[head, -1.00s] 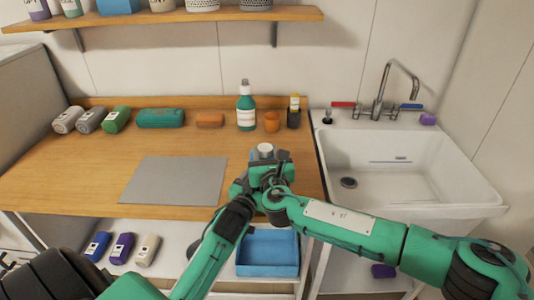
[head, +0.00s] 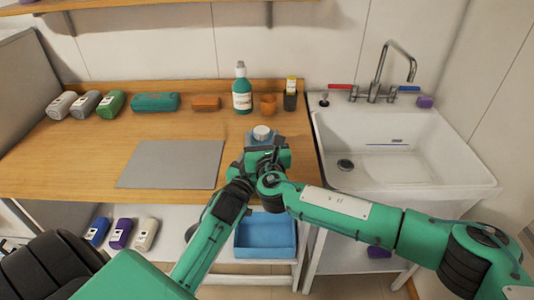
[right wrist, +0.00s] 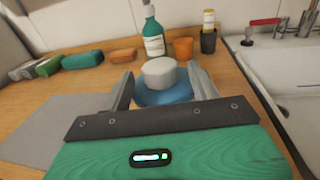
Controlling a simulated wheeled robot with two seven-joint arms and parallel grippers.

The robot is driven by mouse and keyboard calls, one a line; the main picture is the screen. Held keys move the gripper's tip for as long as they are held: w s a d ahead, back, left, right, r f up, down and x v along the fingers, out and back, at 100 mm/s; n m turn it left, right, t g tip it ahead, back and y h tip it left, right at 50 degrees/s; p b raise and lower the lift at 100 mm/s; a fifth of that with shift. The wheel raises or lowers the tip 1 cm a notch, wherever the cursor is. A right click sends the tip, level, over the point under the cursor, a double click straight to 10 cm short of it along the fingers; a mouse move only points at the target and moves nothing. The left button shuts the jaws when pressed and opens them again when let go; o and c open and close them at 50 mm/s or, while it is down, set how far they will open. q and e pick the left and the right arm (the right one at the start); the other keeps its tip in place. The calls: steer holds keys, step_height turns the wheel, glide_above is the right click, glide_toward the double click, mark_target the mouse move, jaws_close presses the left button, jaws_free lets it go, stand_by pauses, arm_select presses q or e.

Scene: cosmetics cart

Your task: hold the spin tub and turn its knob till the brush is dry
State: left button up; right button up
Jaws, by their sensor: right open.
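The spin tub is a blue tub (head: 252,136) with a round grey-white knob (head: 263,133) on top, standing on the wooden counter. In the right wrist view the knob (right wrist: 160,73) sits above the blue tub (right wrist: 163,94). My right gripper (right wrist: 164,88) is open, one finger on each side of the tub and knob, with gaps to the knob. In the head view, the right gripper (head: 264,148) is just on the near side of the tub. My left arm reaches in from the lower left; its fingers are hidden behind the arms. I cannot make out the brush.
A grey mat (head: 172,164) lies left of the tub. Behind are a green bottle (head: 242,92), an orange cup (head: 268,103) and a dark cup (head: 290,101). A sink (head: 395,150) is at right. A blue bin (head: 265,235) is on the lower shelf.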

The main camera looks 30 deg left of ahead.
steer(key=v, duration=1)
steer(key=shift+s+d, duration=0.25)
steer(key=shift+d, duration=0.1)
steer(key=shift+w+d+n+g+y, duration=2.25)
steer(key=shift+w+n+g+y, duration=0.95)
steer(key=shift+w+n+g, duration=2.15)
steer(key=shift+m+g, duration=0.75)
steer(key=shift+m, duration=0.1)
steer(key=a, duration=1.2)
steer(key=shift+s, duration=0.2)
steer(key=c, duration=1)
